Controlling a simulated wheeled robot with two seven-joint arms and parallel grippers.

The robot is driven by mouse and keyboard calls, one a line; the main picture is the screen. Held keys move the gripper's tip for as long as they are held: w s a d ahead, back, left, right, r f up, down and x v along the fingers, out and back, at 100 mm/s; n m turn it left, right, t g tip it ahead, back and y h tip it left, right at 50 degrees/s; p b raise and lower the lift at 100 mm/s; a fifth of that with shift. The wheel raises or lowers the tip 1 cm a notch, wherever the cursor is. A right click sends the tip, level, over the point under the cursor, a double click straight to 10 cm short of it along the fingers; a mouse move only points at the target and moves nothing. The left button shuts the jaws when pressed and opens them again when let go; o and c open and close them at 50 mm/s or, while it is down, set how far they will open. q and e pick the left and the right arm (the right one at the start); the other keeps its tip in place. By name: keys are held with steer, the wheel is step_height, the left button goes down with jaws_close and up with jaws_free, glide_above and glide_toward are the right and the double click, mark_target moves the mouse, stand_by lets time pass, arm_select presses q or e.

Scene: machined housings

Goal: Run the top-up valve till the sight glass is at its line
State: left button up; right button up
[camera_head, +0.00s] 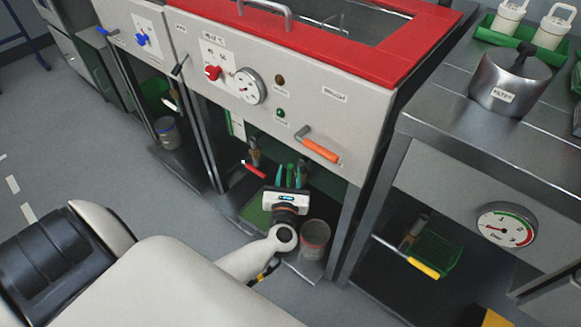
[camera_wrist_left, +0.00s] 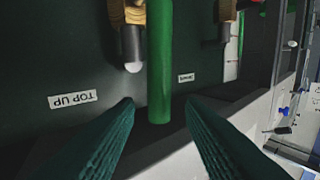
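My left gripper (camera_head: 290,172) reaches into the open bay under the red-rimmed machine. In the left wrist view its two dark green fingers (camera_wrist_left: 160,108) are spread open. A bright green bar (camera_wrist_left: 160,60) stands between them, with a visible gap on either side; I see no contact. Left of the bar, a brass fitting with a dark, white-tipped end (camera_wrist_left: 132,45) hangs beside it. An upside-down "TOP UP" label (camera_wrist_left: 72,99) is on the dark panel. A pale upright strip with green (camera_head: 236,125), possibly the sight glass, shows behind the bay; its level is unreadable. My right gripper is out of view.
A red-handled lever (camera_head: 254,170) lies left of my gripper below a brass valve (camera_head: 254,150). An orange handle (camera_head: 320,150) juts from the front panel. A grey can (camera_head: 315,238) stands close right of my wrist. Bay posts bound the opening.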

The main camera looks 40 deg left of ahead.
arm_select(q)
steer(key=shift+x, duration=1.35)
steer(key=shift+c, duration=0.6)
jaws_close()
